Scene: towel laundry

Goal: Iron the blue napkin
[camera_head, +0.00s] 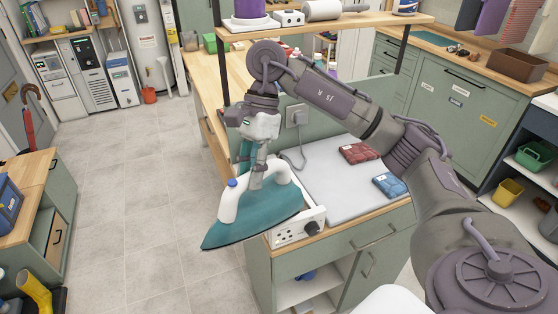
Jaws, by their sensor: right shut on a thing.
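My right gripper (257,176) is shut on the white handle of a teal iron (258,213). The iron is in the air at the counter's left end, its pointed tip toward the lower left over the floor. The folded blue napkin (389,185) lies on the right part of the pale grey ironing pad (340,205). A folded dark red napkin (358,152) lies behind it on the pad. The iron is left of both napkins and apart from them. My left gripper is not in view.
A white panel with a dark knob (311,228) sits at the counter's front left corner. A cord runs from a wall outlet (297,115) behind the pad. A post and shelf (335,21) stand above the counter. The pad's front part is bare.

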